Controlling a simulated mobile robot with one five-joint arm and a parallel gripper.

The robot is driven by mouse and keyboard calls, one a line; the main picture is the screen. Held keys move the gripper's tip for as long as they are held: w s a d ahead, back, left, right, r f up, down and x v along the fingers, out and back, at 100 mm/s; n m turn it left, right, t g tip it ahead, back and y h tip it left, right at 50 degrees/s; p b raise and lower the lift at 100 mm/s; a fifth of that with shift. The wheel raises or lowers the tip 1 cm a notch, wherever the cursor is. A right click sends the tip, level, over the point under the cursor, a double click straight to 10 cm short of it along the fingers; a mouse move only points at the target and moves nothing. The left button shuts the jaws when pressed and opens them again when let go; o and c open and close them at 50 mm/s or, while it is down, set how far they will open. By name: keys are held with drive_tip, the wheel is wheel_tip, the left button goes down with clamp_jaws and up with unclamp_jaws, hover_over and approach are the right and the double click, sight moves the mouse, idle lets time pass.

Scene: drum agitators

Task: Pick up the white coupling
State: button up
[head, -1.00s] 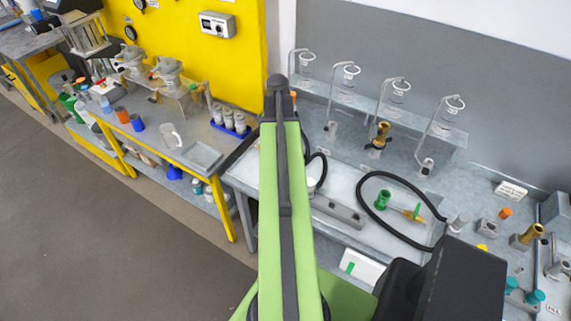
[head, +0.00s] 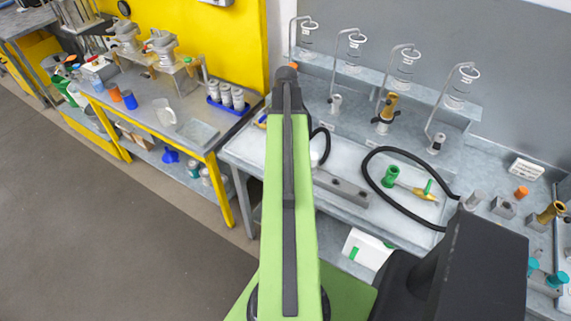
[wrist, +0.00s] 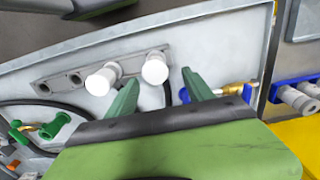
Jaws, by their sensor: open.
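Two white round-topped cylinders stand side by side on a grey bar with holes (wrist: 75,78) in the wrist view: a left one (wrist: 101,80) and a right one (wrist: 155,69). Either could be the white coupling; I cannot tell which. My gripper (wrist: 160,76) is open, its two green fingers apart. In the picture, the right cylinder shows between the fingertips and the left one outside the left finger. I see no contact. In the head view, a white piece (head: 314,158) shows beside my arm near the grey bar (head: 341,188); my arm hides my gripper there.
A black hose (head: 376,152) loops around a green fitting (head: 390,175) in the tray. Glass holders on hooked stands (head: 405,67) line the back. A blue rack of grey-white cylinders (head: 228,102) stands on the yellow-framed bench. A blue-ended brass fitting (wrist: 215,90) lies beyond the right finger.

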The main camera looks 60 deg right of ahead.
drive_tip(key=f+b, duration=0.1)
drive_tip(key=f, duration=0.1)
drive_tip(key=f+b, duration=0.1)
drive_tip(key=b, duration=0.1)
drive_tip(key=f+b, duration=0.2)
drive_tip(key=shift+s+a+f, duration=0.25)
drive_tip(key=shift+s+f, duration=0.1)
drive_tip(key=shift+s, duration=0.05)
drive_tip(key=shift+r, duration=0.2)
clamp_jaws()
